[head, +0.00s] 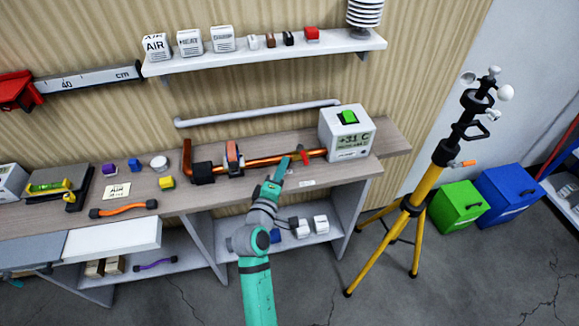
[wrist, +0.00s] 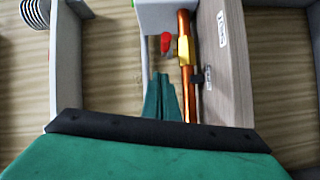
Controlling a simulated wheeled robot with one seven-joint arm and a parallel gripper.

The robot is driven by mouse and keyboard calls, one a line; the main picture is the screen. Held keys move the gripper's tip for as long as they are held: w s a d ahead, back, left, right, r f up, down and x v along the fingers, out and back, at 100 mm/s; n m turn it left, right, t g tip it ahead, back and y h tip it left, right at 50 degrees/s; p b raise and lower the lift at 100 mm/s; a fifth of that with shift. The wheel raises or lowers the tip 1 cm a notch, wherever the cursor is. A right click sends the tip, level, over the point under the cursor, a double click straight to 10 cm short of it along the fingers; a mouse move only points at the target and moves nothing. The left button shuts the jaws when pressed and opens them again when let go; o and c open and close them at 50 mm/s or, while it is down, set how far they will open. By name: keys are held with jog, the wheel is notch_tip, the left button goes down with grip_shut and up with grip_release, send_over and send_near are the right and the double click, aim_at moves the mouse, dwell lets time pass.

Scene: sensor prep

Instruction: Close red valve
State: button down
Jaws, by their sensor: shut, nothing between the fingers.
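The red valve handle (head: 304,155) is on the copper pipe (head: 262,161) that runs along the bench to the white readout box (head: 347,135). In the wrist view the red handle (wrist: 166,42) stands out beside the brass valve body (wrist: 184,49) on the pipe (wrist: 185,20). My gripper (head: 283,166) is shut and empty, just left of and in front of the handle. In the wrist view its green fingertips (wrist: 161,76) lie together below the handle, with a small gap visible between them and it.
A second valve or clamp (head: 233,156) with orange parts is on the pipe further left. A grey bar (head: 255,113) runs along the wall behind. Small blocks and an orange-handled tool (head: 123,209) lie on the left bench. A yellow tripod (head: 428,183) stands at right.

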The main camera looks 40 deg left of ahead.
jog(key=s+d, duration=0.5)
jog(key=s, duration=0.2)
jog(key=shift+s+d+r, duration=0.15)
jog(key=shift+s+d, duration=0.15)
jog(key=shift+s, duration=0.1)
jog(key=s+d+f+m+g+h, duration=0.1)
jog(key=s+d+f+m, duration=0.35)
jog(key=d, duration=0.35)
jog(key=s+d+f+m+h, duration=0.1)
jog(key=s+d+f+m, duration=0.35)
jog(key=d+f, duration=0.2)
jog(key=s+d+r+m+h, duration=0.2)
jog(key=s+d+m, duration=0.8)
jog(key=s+d, duration=0.6)
jog(key=shift+s+r+m+h, duration=0.15)
jog(key=shift+s+m+h, duration=0.15)
jog(key=shift+s+h, duration=0.5)
jog(key=shift+w, duration=0.1)
